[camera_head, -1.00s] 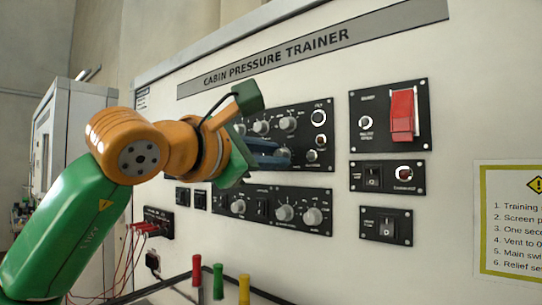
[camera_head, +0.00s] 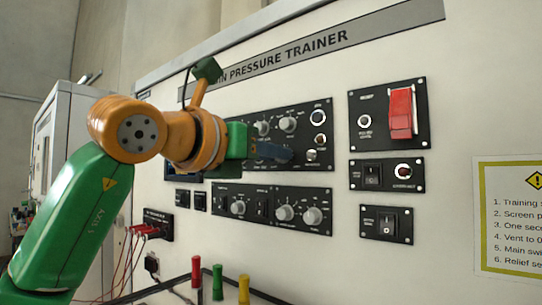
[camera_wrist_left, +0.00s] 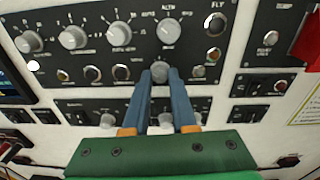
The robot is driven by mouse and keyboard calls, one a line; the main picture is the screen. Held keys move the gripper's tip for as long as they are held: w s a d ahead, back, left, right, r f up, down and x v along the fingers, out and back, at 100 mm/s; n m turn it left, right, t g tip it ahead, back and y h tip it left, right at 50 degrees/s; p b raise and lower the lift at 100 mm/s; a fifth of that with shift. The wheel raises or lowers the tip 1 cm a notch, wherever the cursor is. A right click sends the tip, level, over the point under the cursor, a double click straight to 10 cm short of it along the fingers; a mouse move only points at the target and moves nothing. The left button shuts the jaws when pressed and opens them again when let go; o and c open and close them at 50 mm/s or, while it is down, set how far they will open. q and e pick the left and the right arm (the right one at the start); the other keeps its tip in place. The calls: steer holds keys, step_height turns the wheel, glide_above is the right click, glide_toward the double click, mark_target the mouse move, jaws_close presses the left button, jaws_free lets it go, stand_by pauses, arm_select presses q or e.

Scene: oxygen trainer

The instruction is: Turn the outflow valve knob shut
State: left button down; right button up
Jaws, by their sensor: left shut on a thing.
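My left gripper (camera_wrist_left: 160,78) is shut on a small grey knob (camera_wrist_left: 160,70) in the lower row of the upper black panel; I take this to be the outflow valve knob. Its blue fingers stand on either side of the knob. In the head view the left gripper (camera_head: 288,155) reaches the upper panel (camera_head: 325,112) from the left, and its fingers hide the held knob. The knob's label and pointer cannot be read. My right gripper is not in view.
Larger knobs (camera_wrist_left: 168,31) sit just above the held one. A lower panel (camera_head: 262,190) with knobs and switches lies below. A red guarded switch (camera_head: 401,112) is at right. Red, green and yellow handles (camera_head: 219,282) stand in front, and red cables (camera_head: 148,229) hang at left.

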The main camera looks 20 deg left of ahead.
arm_select(q)
steer(key=shift+a+r+n+h+b, duration=0.1)
steer(key=shift+n+h+b, duration=0.3)
steer(key=shift+n, duration=3.2)
steer(key=shift+r+n+h+b, duration=0.15)
steer(key=shift+n+b, duration=0.45)
steer(key=shift+n, duration=3)
steer(key=c, duration=0.7)
jaws_free()
steer(key=shift+f, duration=0.15)
steer(key=b+v, duration=0.2)
steer(key=v, duration=0.5)
steer(key=shift+s+a+b, duration=0.1)
steer(key=shift+b, duration=0.25)
